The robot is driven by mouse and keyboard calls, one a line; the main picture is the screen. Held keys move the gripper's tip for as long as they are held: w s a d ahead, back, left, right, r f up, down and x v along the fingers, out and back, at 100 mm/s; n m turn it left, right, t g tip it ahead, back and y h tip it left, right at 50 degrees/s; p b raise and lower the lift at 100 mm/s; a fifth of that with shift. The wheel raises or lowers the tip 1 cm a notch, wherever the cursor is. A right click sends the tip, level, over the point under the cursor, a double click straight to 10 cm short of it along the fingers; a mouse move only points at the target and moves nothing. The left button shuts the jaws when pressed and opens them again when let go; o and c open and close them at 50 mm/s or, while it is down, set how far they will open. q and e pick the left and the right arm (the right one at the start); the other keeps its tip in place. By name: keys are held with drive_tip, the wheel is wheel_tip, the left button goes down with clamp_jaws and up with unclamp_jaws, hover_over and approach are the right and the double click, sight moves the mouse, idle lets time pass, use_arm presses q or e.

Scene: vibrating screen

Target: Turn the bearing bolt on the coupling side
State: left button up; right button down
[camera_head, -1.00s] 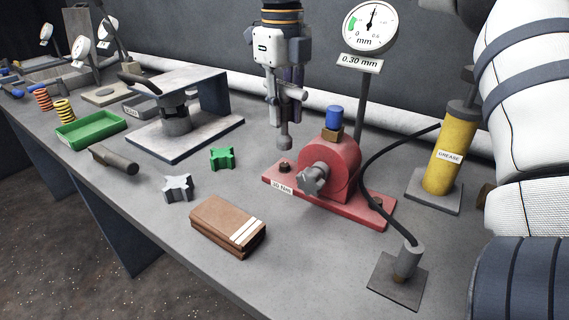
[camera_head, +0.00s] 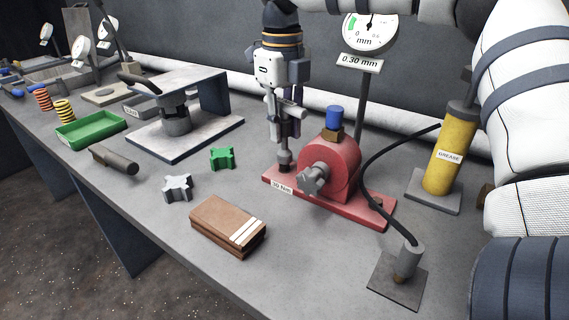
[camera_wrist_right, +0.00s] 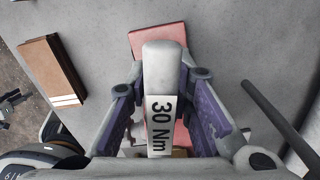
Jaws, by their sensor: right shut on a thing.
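My right gripper (camera_head: 285,108) comes down from the top in the head view. It is shut on a grey torque tool (camera_head: 285,154), whose body shows a "30 Nm" label in the right wrist view (camera_wrist_right: 160,75). The tool hangs upright over the left end of the red bearing block (camera_head: 334,165). Its lower tip is at the left bolt, which it largely covers; I cannot tell whether it is seated. A second bolt (camera_head: 377,204) shows at the right end of the base. A grey star-shaped coupling half (camera_head: 313,180) faces front. My left gripper is out of view.
A dial gauge (camera_head: 370,31) reading 0.30 mm stands behind the block. A yellow grease cylinder (camera_head: 450,150) with a black hose is at right. Grey (camera_head: 177,187) and green (camera_head: 222,157) star pieces and a brown stack (camera_head: 228,225) lie at front left.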

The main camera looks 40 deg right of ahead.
sight(283, 101)
drive_tip(key=shift+f, duration=1)
drive_tip(key=m, duration=0.4)
drive_tip(key=shift+d, duration=0.1)
drive_tip(key=shift+n, duration=1)
drive_tip(key=shift+r, duration=2.5)
